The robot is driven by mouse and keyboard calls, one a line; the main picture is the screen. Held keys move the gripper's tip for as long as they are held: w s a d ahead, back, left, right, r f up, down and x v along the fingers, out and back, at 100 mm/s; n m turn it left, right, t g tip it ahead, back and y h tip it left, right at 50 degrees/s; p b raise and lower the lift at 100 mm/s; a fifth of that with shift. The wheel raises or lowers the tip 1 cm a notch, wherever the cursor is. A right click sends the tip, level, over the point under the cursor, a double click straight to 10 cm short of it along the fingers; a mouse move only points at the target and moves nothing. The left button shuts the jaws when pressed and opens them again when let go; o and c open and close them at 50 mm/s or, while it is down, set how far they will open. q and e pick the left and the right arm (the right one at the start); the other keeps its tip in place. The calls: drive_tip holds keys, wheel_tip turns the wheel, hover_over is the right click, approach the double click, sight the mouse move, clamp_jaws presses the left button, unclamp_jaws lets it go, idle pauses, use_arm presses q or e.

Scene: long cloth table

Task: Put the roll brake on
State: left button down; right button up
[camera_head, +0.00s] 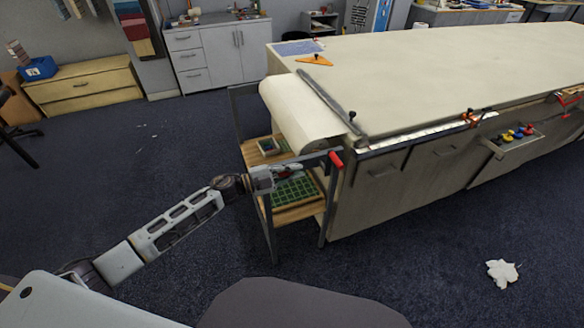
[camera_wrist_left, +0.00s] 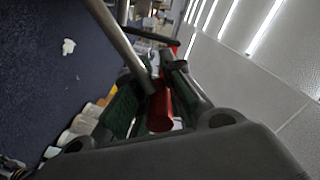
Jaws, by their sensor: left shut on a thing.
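A roll of pale cloth (camera_head: 297,112) lies across a dark frame at the near-left end of the long table. My left gripper (camera_head: 292,172) is at the front of this frame, below the roll. In the left wrist view its two green-padded fingers (camera_wrist_left: 150,100) are shut on a red grip (camera_wrist_left: 160,112), with a grey bar running up-left from it. I take this to be the roll brake's lever; in the head view the gripper largely hides it. Another red handle (camera_head: 336,159) sits on the frame's right corner, apart from the fingers. My right gripper is not in view.
The long cloth table (camera_head: 430,75) fills the right. The frame's dark posts (camera_head: 268,235) stand close to my gripper. A white scrap (camera_head: 502,272) lies on otherwise open floor.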

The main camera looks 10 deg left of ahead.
use_arm(q)
drive_tip(key=shift+s+d+f+m+b, duration=0.15)
drive_tip(key=shift+s+f+m+b, duration=0.15)
drive_tip(key=shift+f+m, duration=0.3)
drive_tip(key=shift+s+d+f+m+b, duration=0.25)
drive_tip(key=shift+f+m+b, duration=0.1)
drive_tip(key=shift+f+m, duration=0.15)
drive_tip(key=shift+s+d+f+m+b, duration=0.1)
drive_tip(key=shift+s+f+m+b, duration=0.2)
drive_tip(key=shift+f+m, duration=0.3)
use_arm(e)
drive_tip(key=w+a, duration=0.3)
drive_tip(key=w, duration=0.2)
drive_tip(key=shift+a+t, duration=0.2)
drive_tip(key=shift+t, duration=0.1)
use_arm(q)
drive_tip(key=shift+f, duration=0.15)
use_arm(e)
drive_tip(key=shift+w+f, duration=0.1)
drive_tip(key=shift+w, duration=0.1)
use_arm(q)
drive_tip(key=c, duration=1.4)
unclamp_jaws()
drive_tip(key=shift+v, duration=6)
